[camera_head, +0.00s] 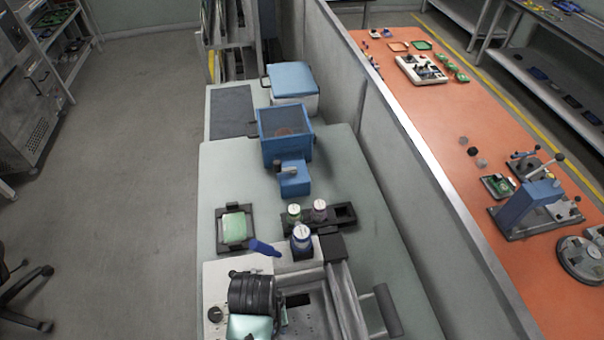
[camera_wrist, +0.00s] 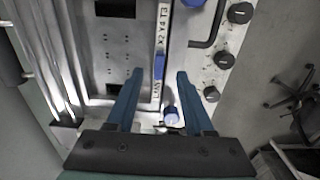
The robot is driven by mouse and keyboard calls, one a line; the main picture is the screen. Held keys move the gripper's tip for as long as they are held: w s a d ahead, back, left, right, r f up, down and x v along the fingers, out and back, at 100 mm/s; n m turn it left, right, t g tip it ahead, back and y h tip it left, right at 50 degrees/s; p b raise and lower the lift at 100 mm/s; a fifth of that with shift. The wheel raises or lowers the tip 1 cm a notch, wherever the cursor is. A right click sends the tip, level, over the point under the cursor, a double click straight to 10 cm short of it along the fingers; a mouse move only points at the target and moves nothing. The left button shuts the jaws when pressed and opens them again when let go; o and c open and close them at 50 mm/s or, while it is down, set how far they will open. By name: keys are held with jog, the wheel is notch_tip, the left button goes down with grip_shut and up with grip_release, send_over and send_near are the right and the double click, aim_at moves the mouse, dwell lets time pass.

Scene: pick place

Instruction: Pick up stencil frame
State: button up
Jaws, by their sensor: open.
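A silver metal panel with dark openings and a raised rim, which looks like the stencil frame (camera_wrist: 108,62), lies on the light grey machine in the wrist view. Part of it shows beside my arm in the head view (camera_head: 343,291). My gripper (camera_wrist: 159,74) is open, its two blue fingers pointing at the panel's right edge. A narrow labelled strip and a small blue part (camera_wrist: 159,66) appear between the fingertips. I cannot tell whether the fingers touch anything. In the head view my black wrist covers part of the machine and hides the fingertips.
Dark knobs (camera_wrist: 223,60) line the machine's right side in the wrist view. In the head view, a black holder with a green pad (camera_head: 235,227), jars (camera_head: 301,237) and a blue box-shaped device (camera_head: 285,137) stand beyond the machine. A partition (camera_head: 372,112) runs along the right.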

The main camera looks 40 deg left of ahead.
jog(key=shift+w+f+p, duration=0.1)
jog(key=shift+f+p, duration=0.3)
jog(key=shift+f, duration=1.85)
grip_shut()
jog(key=shift+r, duration=0.1)
